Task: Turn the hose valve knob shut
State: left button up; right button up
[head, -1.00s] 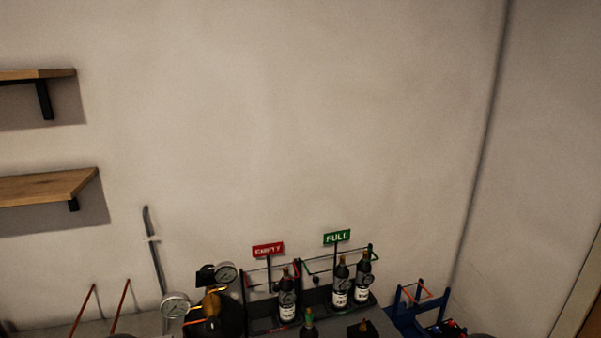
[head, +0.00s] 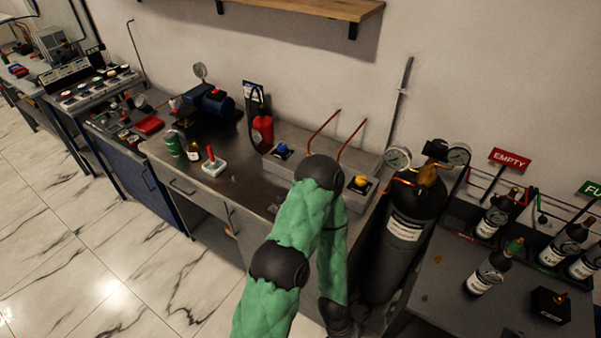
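A blue knob (head: 282,149) and a yellow knob (head: 360,182) sit on grey blocks on the bench, near two thin copper-coloured pipes. I cannot tell which knob, if either, is the hose valve knob. A dark gas cylinder (head: 403,235) with gauges and a brass valve (head: 427,174) stands at the bench's right end. My green-sleeved arm rises from the bottom middle, bends in front of the bench and folds back down. It hides part of the bench front and the block with the yellow knob. Neither gripper shows.
A red extinguisher (head: 263,130), a blue machine (head: 206,103), a green can (head: 173,144) and a red-handled switch (head: 212,160) stand on the bench (head: 240,190). Bottles, including a green-capped one (head: 490,272), stand on the right table (head: 440,290). The tiled floor at left is clear.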

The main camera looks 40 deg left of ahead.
aim_at(282, 148)
jog(key=u, duration=1.3)
